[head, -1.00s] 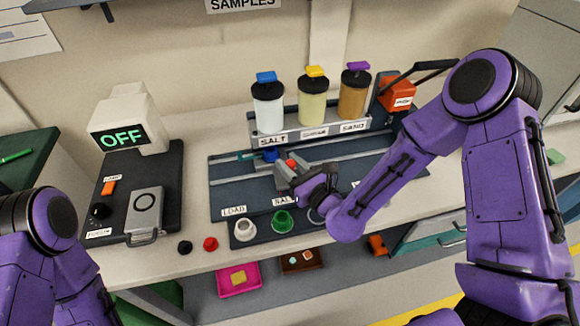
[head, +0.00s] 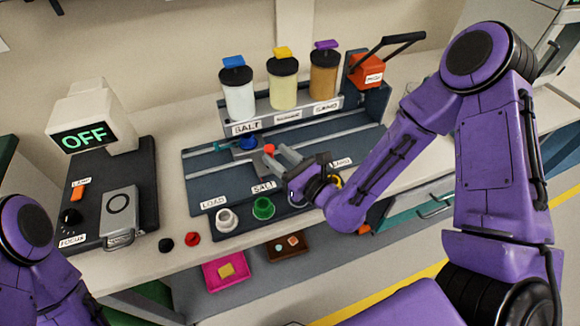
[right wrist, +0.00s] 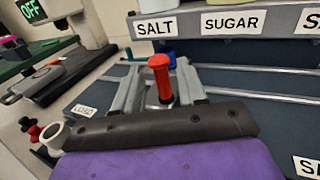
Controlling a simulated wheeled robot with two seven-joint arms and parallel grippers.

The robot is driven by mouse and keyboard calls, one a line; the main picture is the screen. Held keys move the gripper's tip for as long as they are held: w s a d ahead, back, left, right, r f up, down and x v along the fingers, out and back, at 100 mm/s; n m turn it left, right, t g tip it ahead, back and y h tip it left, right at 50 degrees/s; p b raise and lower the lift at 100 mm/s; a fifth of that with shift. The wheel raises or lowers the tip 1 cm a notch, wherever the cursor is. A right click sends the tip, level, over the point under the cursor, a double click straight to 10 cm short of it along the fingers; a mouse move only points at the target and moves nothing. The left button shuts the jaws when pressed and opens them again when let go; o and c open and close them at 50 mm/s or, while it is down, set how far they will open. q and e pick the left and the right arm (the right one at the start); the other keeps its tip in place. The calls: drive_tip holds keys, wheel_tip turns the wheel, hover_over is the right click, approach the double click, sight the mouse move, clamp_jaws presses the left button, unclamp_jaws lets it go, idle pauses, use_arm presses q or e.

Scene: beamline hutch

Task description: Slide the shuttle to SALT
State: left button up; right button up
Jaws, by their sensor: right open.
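The shuttle (head: 243,154) is a dark carriage on the bench rails, with a blue piece on it and an upright red knob (head: 269,149). It sits below the canister rack's SALT label (head: 247,127). My right gripper (head: 277,157) is open at the red knob. In the right wrist view the red knob (right wrist: 160,75) stands between the two grey fingers; contact cannot be told. A second SALT label (head: 264,186) lies on the board's front part, right of the LOAD label (head: 214,202). My left gripper is out of view.
The rack (head: 290,116) holds white, yellow and brown canisters behind the rails (head: 340,137). An orange lever unit (head: 368,71) stands at its right end. White and green cups (head: 263,208) stand at the front. An instrument reading OFF (head: 84,138) is at left.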

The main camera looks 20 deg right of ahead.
drive_tip(key=v, duration=0.4)
drive_tip(key=shift+s+d+b, duration=0.15)
drive_tip(key=shift+s+b, duration=0.1)
drive_tip(key=shift+b, duration=0.1)
drive_tip(key=p, duration=0.1)
drive_tip(key=s+p, duration=0.1)
drive_tip(key=shift+d+r+p, duration=0.2)
drive_tip(key=shift+r+p, duration=0.15)
drive_tip(key=shift+s+d+f+p, duration=0.15)
drive_tip(key=shift+s+f+p, duration=0.15)
drive_tip(key=shift+s, duration=0.2)
drive_tip(key=shift+f, duration=0.1)
